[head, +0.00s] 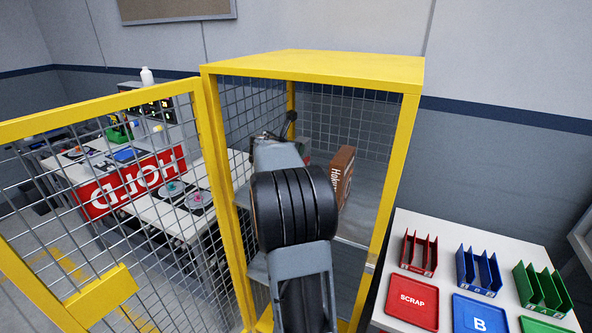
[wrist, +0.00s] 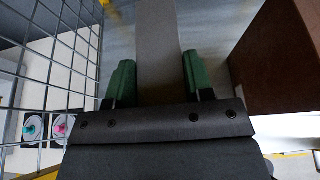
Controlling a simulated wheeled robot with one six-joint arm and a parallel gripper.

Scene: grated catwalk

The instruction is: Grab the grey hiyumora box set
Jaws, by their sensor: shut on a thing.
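In the wrist view, the grey box (wrist: 158,45) stands between the two green finger pads of my gripper (wrist: 158,82), which is shut on it. Its plain grey side runs up and away from the pads, and no lettering on it is readable. In the head view my arm reaches into the yellow-framed mesh cage (head: 330,66) and hides the fingers and most or all of the grey box.
A brown box (head: 341,175) with white lettering stands on the cage shelf (head: 352,228), close right of my gripper; it also shows in the wrist view (wrist: 275,62). Cage mesh (wrist: 75,75) is close on the left. The open mesh door (head: 100,108) lies left.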

